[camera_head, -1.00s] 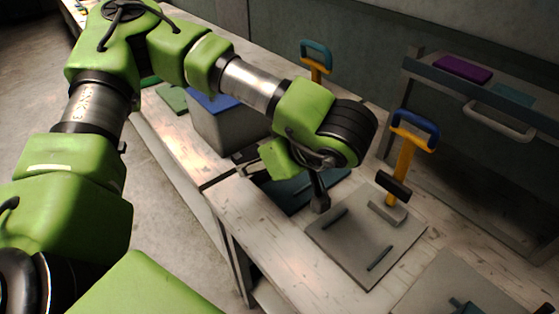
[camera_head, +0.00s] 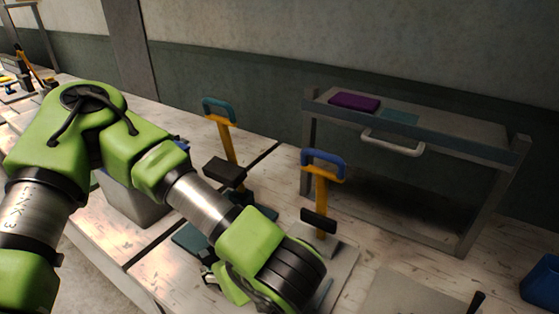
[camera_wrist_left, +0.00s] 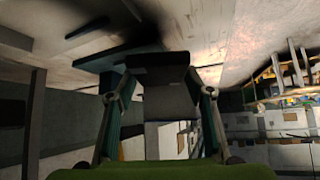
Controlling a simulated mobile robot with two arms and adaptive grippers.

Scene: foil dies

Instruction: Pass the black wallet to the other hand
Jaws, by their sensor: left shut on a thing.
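My left gripper shows in the left wrist view (camera_wrist_left: 160,88), with a finger on each side of a dark, flat, squared thing, which looks like the black wallet (camera_wrist_left: 158,60). The gripper is shut on it. In the head view only a small part of the left gripper (camera_head: 210,280) shows, low beside my green wrist. The wrist hides most of the gripper, and I cannot make out the wallet there. My right gripper is in neither view.
A press with a teal handle (camera_head: 221,108) and one with a blue handle (camera_head: 323,160) stand on the pale bench. A grey rack (camera_head: 440,140) holds a purple pad (camera_head: 354,102). A blue container (camera_head: 543,282) is at the right edge. A grey plate (camera_head: 405,292) lies in front.

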